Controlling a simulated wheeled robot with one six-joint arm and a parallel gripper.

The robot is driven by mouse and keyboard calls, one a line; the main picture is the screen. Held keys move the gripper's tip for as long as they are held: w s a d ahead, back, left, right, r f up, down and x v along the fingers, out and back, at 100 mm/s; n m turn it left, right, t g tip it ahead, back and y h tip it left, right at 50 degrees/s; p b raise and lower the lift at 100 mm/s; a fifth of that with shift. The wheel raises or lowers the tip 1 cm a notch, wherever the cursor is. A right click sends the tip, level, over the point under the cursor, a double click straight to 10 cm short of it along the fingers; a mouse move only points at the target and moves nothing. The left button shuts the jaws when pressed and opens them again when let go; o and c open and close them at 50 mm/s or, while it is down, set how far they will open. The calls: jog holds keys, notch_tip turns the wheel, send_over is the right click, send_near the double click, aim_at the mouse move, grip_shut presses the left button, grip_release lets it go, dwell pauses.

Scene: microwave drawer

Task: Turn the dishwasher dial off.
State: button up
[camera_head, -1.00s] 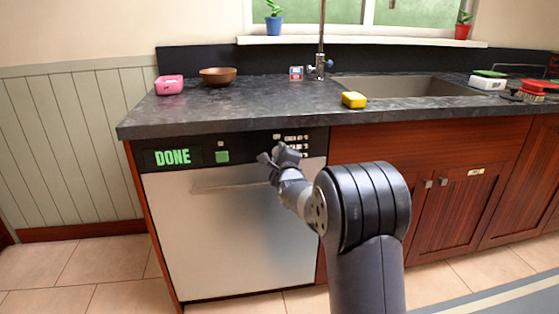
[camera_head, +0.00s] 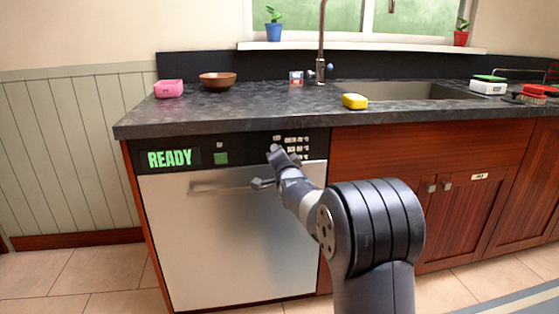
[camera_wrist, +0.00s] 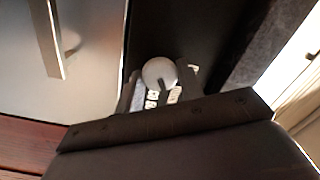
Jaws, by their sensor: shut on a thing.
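The dishwasher (camera_head: 235,235) has a silver door, a handle (camera_head: 225,188) and a black control panel (camera_head: 214,140). Its display (camera_head: 170,158) reads READY in green. The dial is a pale round knob (camera_wrist: 158,71) in the wrist view, with one dark finger at each side. My gripper (camera_wrist: 163,86) is shut on it. In the head view my gripper (camera_head: 278,153) reaches the right part of the panel. It hides much of the dial there, so the dial's setting cannot be read.
The dark countertop (camera_head: 240,112) overhangs just above the panel. It carries a pink container (camera_head: 168,89), a brown bowl (camera_head: 217,81) and a yellow sponge (camera_head: 354,101). The door handle lies below and left of my gripper. Floor in front of the door is clear.

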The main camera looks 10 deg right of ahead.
jog(key=n+b, duration=0.1)
jog(key=n, duration=0.5)
jog(key=n+b, duration=0.1)
jog(key=n, duration=0.4)
jog(key=shift+n, duration=0.4)
dwell(0.3)
jog(key=o, duration=1)
jog(key=s+p, duration=0.1)
jog(key=s, duration=0.9)
jog(key=shift+s+p, duration=0.4)
jog(key=shift+w, duration=0.1)
